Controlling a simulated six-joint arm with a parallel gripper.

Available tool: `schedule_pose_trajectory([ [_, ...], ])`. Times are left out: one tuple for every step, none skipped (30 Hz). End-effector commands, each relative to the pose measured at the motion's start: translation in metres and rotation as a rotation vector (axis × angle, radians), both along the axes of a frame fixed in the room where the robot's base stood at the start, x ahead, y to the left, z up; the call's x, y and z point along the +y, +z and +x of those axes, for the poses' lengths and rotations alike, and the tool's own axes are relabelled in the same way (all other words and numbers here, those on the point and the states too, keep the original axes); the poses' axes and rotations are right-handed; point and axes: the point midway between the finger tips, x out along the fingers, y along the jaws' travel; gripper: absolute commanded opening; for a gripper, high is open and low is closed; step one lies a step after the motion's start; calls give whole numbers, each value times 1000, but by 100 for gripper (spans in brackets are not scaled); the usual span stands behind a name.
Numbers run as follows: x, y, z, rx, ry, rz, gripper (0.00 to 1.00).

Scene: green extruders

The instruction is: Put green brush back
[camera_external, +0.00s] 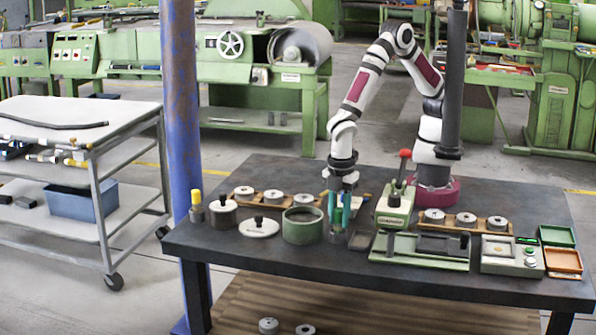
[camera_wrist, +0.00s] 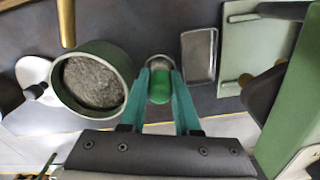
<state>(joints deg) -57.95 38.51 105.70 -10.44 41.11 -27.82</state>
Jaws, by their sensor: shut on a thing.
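My gripper (camera_external: 339,212) points down over the dark table, between the round green pot and the green press. In the wrist view its two teal fingers (camera_wrist: 159,82) are closed on the green brush (camera_wrist: 160,87), which shows as a rounded green top. A small grey round rim (camera_wrist: 160,61) shows just beyond the brush; I cannot tell whether it is part of the brush or a holder around it. In the external view the fingers largely hide the brush, and its lower end is not clear.
The green pot (camera_external: 303,226) with grey filling stands close on the left. A small grey tray (camera_wrist: 200,55) and the green press (camera_external: 394,207) are close on the right. A white lid (camera_external: 259,228) lies farther left. Discs on wooden racks (camera_external: 273,198) line the back.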

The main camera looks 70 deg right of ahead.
Motion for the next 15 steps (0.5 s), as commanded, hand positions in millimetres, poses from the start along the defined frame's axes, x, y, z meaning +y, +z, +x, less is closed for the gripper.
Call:
schedule_pose_trajectory([
  [0, -1, 0, 0, 0, 0, 0],
  [0, -1, 0, 0, 0, 0, 0],
  [0, -3, 0, 0, -1, -1, 0],
  [0, -3, 0, 0, -1, -1, 34],
  [0, -3, 0, 0, -1, -1, 40],
  [0, -3, 0, 0, -1, 0, 47],
  [0, -3, 0, 0, -1, 0, 52],
  [0, -3, 0, 0, -1, 0, 57],
  [0, -3, 0, 0, -1, 0, 60],
  [0, -2, 0, 0, -1, 0, 60],
  [0, -2, 0, 0, -1, 0, 60],
  [0, -2, 0, 0, -1, 0, 60],
  [0, -2, 0, 0, -1, 0, 60],
  [0, -2, 0, 0, -1, 0, 60],
  [0, -2, 0, 0, -1, 0, 60],
])
